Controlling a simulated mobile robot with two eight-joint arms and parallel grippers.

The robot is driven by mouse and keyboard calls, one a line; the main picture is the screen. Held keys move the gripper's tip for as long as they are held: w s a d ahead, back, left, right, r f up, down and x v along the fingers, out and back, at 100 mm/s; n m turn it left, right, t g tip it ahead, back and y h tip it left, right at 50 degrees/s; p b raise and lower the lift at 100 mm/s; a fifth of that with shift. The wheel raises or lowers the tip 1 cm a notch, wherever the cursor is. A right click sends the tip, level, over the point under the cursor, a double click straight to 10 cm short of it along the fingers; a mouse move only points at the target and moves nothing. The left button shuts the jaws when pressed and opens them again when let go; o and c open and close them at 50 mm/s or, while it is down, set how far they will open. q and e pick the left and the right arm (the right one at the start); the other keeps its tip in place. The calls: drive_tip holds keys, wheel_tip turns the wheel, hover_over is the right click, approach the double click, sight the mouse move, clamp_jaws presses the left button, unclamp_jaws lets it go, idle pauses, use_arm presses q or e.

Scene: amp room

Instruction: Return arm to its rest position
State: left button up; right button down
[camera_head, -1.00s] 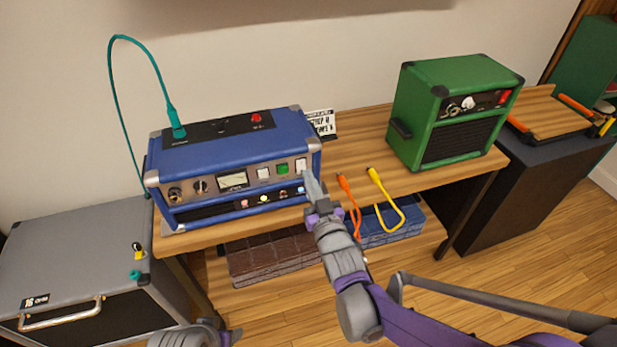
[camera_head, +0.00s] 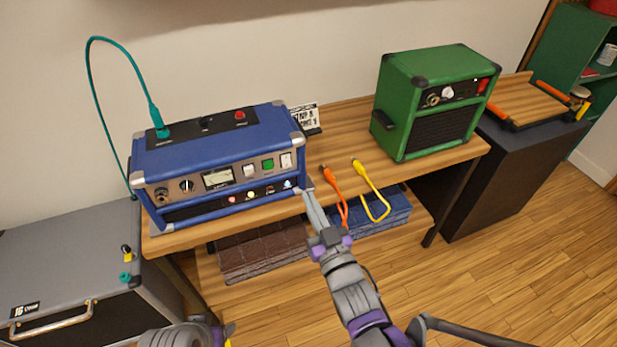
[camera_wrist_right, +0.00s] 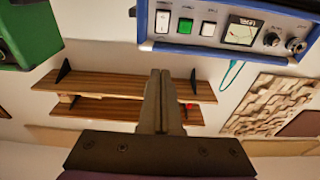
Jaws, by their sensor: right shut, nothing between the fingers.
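My right gripper (camera_head: 308,200) is shut and empty. Its fingertips are in front of the lower right corner of the blue amp head (camera_head: 222,152), and I cannot tell whether they touch it. In the right wrist view the shut fingers (camera_wrist_right: 160,78) point up the picture, with the blue amp's front (camera_wrist_right: 222,28) upside down above them. The amp front has white and green switches, a meter and knobs. My left gripper (camera_head: 222,332) shows only in part at the bottom edge of the head view; its fingers are not clear.
A green amp (camera_head: 430,100) stands on the wooden bench (camera_head: 335,135) to the right. Orange (camera_head: 332,180) and yellow cables (camera_head: 372,185) hang over its front edge. A grey cabinet (camera_head: 60,255) stands at the left. Open floor (camera_head: 500,270) lies at the lower right.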

drive_tip(key=s+d+f+m+g+h, duration=0.2)
drive_tip(key=s+d+f+g+h, duration=0.35)
drive_tip(key=d+f+g, duration=0.35)
drive_tip(key=s+d+f+m+g, duration=0.1)
drive_tip(key=s+d+f+g, duration=0.15)
drive_tip(key=s, duration=0.45)
drive_tip(key=s+d+f+m+g, duration=0.1)
drive_tip(key=s+d+f, duration=0.15)
drive_tip(key=s, duration=0.45)
use_arm(q)
wheel_tip(320, 180, up, 14)
drive_tip(key=w+p, duration=0.2)
drive_tip(key=p, duration=1)
drive_tip(key=shift+t, duration=0.3)
use_arm(e)
wheel_tip(320, 180, up, 14)
drive_tip(key=shift+w+d, duration=0.3)
drive_tip(key=shift+d, duration=0.05)
drive_tip(key=shift+s+g+h, duration=0.1)
drive_tip(key=shift+g+h, duration=0.15)
